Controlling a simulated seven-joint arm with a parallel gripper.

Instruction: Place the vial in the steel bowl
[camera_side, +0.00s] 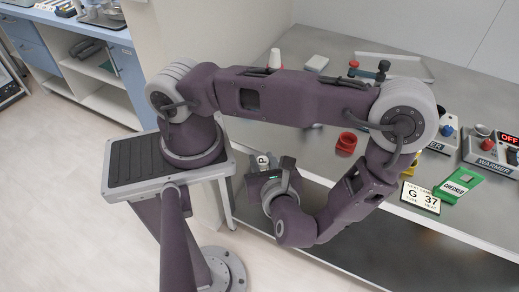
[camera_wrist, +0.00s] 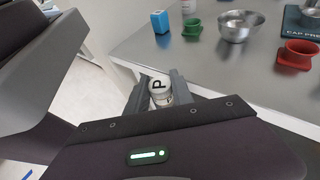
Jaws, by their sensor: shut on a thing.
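The vial (camera_wrist: 160,94) is a small white cylinder with a black P on its top. It sits between the two grey fingers of my gripper (camera_wrist: 159,82), which is shut on it. In the side view my gripper (camera_side: 262,168) is low, just off the table's near left edge, with the vial's P top (camera_side: 263,160) showing. The steel bowl (camera_wrist: 232,33) stands on the table in the wrist view, beyond the vial and to its right, clear of my gripper. Its inside looks empty as far as it shows. In the side view I cannot make out the bowl; my arm covers part of the table.
A blue block (camera_wrist: 160,21) and a green cup (camera_wrist: 192,30) stand left of the bowl. A red cup (camera_wrist: 297,55) and a dark cap press (camera_wrist: 303,20) stand right of it. A green checker (camera_side: 460,186) and a warmer (camera_side: 486,152) are at the right.

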